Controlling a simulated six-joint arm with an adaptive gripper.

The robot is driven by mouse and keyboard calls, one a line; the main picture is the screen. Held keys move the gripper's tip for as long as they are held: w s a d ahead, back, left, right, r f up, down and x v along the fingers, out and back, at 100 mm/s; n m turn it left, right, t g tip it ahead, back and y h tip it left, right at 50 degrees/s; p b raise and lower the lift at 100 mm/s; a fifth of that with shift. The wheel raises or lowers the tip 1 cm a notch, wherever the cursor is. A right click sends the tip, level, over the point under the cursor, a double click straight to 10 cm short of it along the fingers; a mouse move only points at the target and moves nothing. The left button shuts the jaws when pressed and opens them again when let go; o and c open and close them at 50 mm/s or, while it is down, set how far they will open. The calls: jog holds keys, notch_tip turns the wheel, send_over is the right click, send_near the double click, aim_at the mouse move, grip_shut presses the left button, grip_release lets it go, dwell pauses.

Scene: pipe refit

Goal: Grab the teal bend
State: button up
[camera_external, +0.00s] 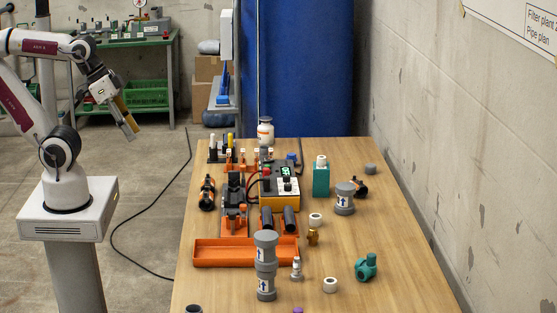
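A teal pipe fitting (366,267), which looks like the teal bend, lies on the right front part of the wooden table. It seems to have a short stub or knob on top; its exact shape is too small to tell. My gripper (130,131) hangs in the air left of the table, pointing down and to the right, far from the teal fitting. It is too small in view to tell whether its fingers are apart. Nothing hides the teal fitting.
Near the fitting are a white ring (330,285), a brass fitting (313,237) and a grey valve (344,198). A tall grey pipe piece (266,265) stands by the orange tray (222,253). A teal block (321,180) stands farther back. Bare wood surrounds the fitting's right side.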

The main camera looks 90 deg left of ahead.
jog(key=o, duration=0.6)
